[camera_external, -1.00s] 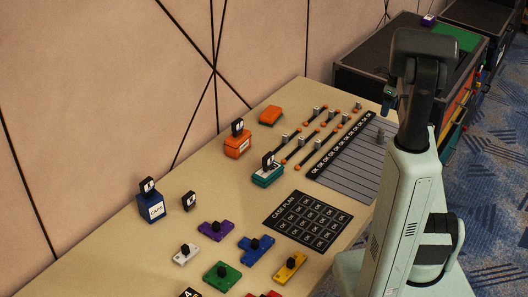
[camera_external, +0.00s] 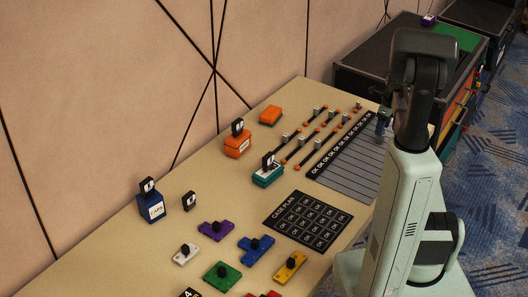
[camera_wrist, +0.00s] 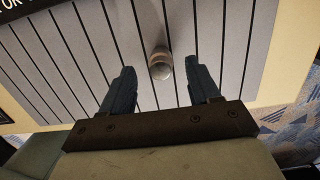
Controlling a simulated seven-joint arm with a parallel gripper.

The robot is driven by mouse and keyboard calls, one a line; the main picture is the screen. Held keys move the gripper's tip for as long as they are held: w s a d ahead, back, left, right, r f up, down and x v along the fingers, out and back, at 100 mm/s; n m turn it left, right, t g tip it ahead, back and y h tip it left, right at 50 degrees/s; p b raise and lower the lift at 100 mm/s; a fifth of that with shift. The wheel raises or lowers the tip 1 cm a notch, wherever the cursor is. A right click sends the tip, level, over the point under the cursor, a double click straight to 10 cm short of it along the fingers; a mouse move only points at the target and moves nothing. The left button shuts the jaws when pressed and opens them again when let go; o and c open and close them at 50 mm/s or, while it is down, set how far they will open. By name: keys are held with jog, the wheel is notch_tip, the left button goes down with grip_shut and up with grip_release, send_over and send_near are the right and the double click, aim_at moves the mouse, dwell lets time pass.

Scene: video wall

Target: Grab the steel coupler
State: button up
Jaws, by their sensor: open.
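The steel coupler (camera_wrist: 160,65), a short metal cylinder with an open round end, is on a grey panel with dark lines (camera_wrist: 85,50). In the wrist view it sits near the gap between my fingertips, slightly past their line. My gripper (camera_wrist: 161,73) is open, with one finger to each side of the coupler and a visible gap on both sides. In the external view my gripper (camera_external: 382,124) is low over the grey panel (camera_external: 350,168), and the coupler is not clearly visible there.
A black strip with OK labels (camera_external: 342,145) edges the panel. Orange-ended rods with metal pieces (camera_external: 303,148) lie to its left. A black CASE PLAN card (camera_external: 307,221), orange block (camera_external: 270,115) and coloured blocks are elsewhere on the tan table (camera_external: 150,245). Dark cases stand behind.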

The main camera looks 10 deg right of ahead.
jog(key=shift+w+a+f, duration=0.1)
jog(key=shift+f, duration=1.05)
jog(key=shift+w+a+f, duration=0.1)
jog(key=shift+f, duration=1)
jog(key=shift+c, duration=0.2)
jog(key=c, duration=1.1)
